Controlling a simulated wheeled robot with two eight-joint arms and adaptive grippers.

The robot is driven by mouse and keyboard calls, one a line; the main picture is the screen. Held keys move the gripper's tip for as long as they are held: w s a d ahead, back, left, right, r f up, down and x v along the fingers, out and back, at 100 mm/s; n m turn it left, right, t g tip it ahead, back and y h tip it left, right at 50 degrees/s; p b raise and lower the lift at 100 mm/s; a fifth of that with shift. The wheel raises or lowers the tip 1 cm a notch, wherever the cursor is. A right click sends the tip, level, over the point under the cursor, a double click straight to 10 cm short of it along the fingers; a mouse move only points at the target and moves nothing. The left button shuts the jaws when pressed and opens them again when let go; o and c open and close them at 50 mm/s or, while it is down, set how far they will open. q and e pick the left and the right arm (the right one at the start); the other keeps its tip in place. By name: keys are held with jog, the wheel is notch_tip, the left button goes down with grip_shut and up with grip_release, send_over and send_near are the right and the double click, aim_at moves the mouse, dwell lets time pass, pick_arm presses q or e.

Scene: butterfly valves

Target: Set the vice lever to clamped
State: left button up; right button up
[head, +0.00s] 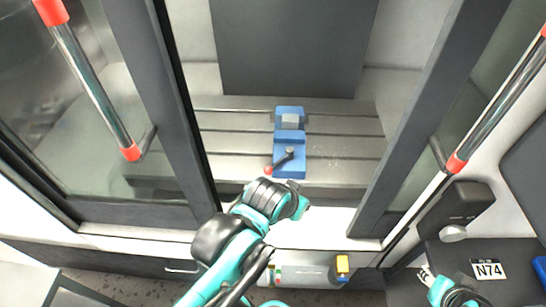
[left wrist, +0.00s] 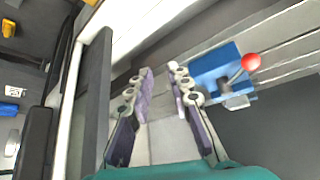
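The blue vice (head: 288,157) stands on the slotted machine bed, with a grey block (head: 290,121) at its far part. Its dark lever (head: 281,160) has a red ball end (head: 268,170) pointing left and toward me. In the left wrist view the vice (left wrist: 208,62) and red ball (left wrist: 251,62) lie right of the fingers. My left gripper (left wrist: 162,82) is open and empty, apart from the lever. In the head view its fingers are hidden by the teal and dark wrist, just on the near side of the vice.
Dark door frames with red-ended handles (head: 102,95) (head: 497,100) flank the opening. A dark control box (head: 460,210) is at the right. The slotted bed (head: 235,145) is clear on both sides of the vice.

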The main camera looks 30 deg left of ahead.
pick_arm(q)
jog(key=w+a+r+n+p, duration=0.1)
jog(key=w+a+r+n+g+p, duration=0.1)
jog(key=r, duration=0.1)
jog(key=a+r+n+p, duration=0.1)
jog(key=a, duration=0.1)
jog(key=shift+w+a+r+n+g, duration=0.1)
jog(key=shift+w+r+n+g, duration=0.15)
jog(key=shift+w+n+g, duration=0.15)
grip_shut()
jog(key=n+g+p, duration=0.2)
jog(key=n+p, duration=0.1)
jog(key=n, duration=0.2)
send_near(279, 162)
jog(key=s+d+r, duration=0.3)
jog(key=w+a+n+g+h+p, duration=0.1)
jog(key=a+n+p, duration=0.5)
jog(key=a, duration=0.7)
jog(key=shift+w+a+r+n+g+h, duration=0.35)
jog(key=shift+n+g+h, duration=0.45)
jog(key=shift+n+g, duration=0.4)
jog(key=shift+d+f, duration=0.1)
jog(key=shift+f, duration=0.05)
jog(key=b+x, duration=0.2)
jog(key=x, duration=0.8)
jog(key=shift+f, duration=0.2)
jog(key=d, duration=0.4)
jog(key=shift+f, duration=0.1)
jog(key=shift+d, duration=0.1)
